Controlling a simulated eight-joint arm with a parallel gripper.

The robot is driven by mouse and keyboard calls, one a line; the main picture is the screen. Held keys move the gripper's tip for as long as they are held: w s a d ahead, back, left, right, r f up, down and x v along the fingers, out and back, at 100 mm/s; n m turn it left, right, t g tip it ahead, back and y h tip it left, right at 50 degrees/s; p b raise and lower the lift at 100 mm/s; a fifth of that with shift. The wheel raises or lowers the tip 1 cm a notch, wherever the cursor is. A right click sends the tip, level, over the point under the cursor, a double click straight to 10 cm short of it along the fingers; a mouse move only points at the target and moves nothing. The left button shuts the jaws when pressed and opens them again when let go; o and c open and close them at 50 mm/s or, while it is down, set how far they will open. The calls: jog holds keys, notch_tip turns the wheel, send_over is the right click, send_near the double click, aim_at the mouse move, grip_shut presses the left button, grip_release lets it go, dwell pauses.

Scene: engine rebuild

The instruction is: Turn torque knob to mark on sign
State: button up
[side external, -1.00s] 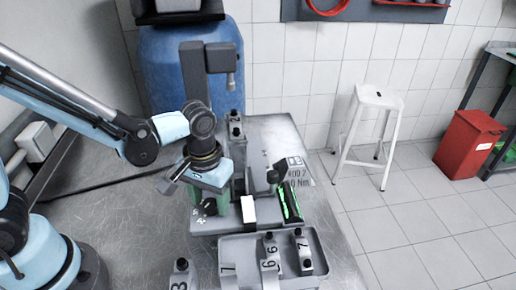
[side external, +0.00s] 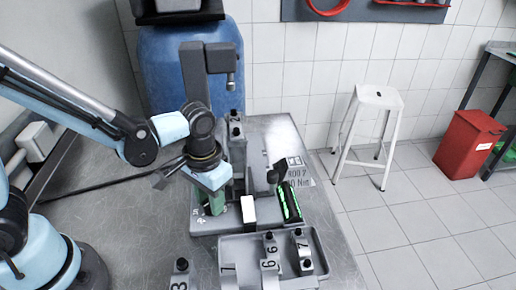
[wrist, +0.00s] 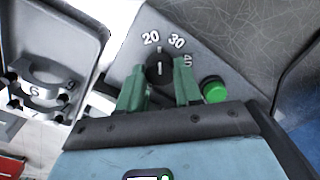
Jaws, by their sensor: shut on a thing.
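The black torque knob (wrist: 159,68) shows in the wrist view, with a white pointer line on its face. The dial plate (wrist: 215,55) around it has the numbers 20, 30 and 40. The pointer appears aimed up the picture, between 20 and 30. My gripper (wrist: 160,83) has its green fingers shut on the knob's sides. In the side view my gripper (side external: 213,203) is low at the left of the fixture, and the knob is hidden. The sign (side external: 299,173) reads "ROD" and "Nm"; a dark part covers some of its figures.
A green button (wrist: 214,90) sits close beside the right finger. A grey tray (side external: 240,247) with numbered caps stands in front. A black-and-green box (side external: 289,203) lies on the fixture's right. A grey post (side external: 194,75) rises behind my gripper.

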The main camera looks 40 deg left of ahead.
jog(key=o, duration=1)
jog(key=shift+o, duration=0.2)
